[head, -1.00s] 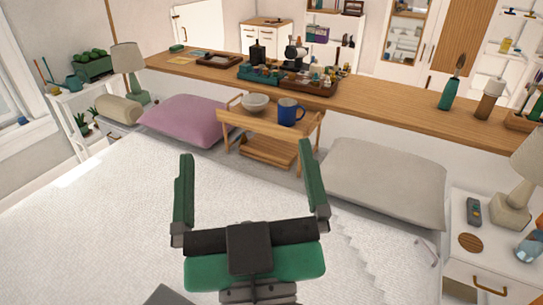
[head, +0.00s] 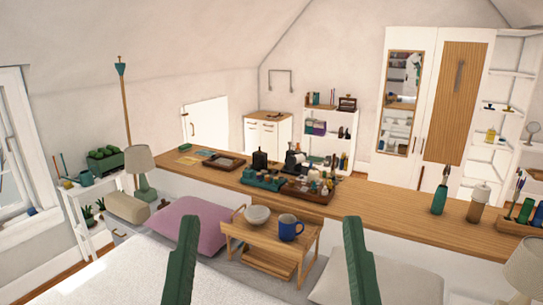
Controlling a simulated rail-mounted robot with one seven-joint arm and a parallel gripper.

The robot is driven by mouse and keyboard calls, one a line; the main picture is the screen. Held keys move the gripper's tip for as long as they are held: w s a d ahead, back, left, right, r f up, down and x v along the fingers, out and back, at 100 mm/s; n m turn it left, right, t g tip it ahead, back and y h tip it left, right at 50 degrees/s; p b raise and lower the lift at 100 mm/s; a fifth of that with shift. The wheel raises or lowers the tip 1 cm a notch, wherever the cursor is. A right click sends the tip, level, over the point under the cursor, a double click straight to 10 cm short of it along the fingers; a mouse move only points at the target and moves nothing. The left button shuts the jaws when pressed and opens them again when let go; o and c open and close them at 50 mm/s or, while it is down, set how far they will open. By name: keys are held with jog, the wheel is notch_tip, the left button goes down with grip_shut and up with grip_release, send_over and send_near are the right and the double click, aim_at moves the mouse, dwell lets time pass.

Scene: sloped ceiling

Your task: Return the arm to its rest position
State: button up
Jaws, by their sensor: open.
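My gripper (head: 268,262) shows at the bottom of the head view, with only its two green fingers in sight. The fingers stand wide apart with nothing between them that they hold. They appear in front of the white bed (head: 130,272) and the small wooden tray table (head: 262,240). The gripper body and the rest of my arm are below the picture edge.
The tray table bears a white bowl (head: 257,215) and a blue mug (head: 290,227). A pink pillow (head: 190,226) and a grey pillow (head: 407,284) flank it. A long wooden shelf (head: 385,209) behind carries bottles and trays. Lamps (head: 140,160) stand at both sides.

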notch_tip(320, 180, up, 25)
jog(key=p, duration=2)
jog(key=shift+a+p, duration=0.15)
jog(key=shift+p, duration=0.2)
jog(key=shift+f, duration=0.1)
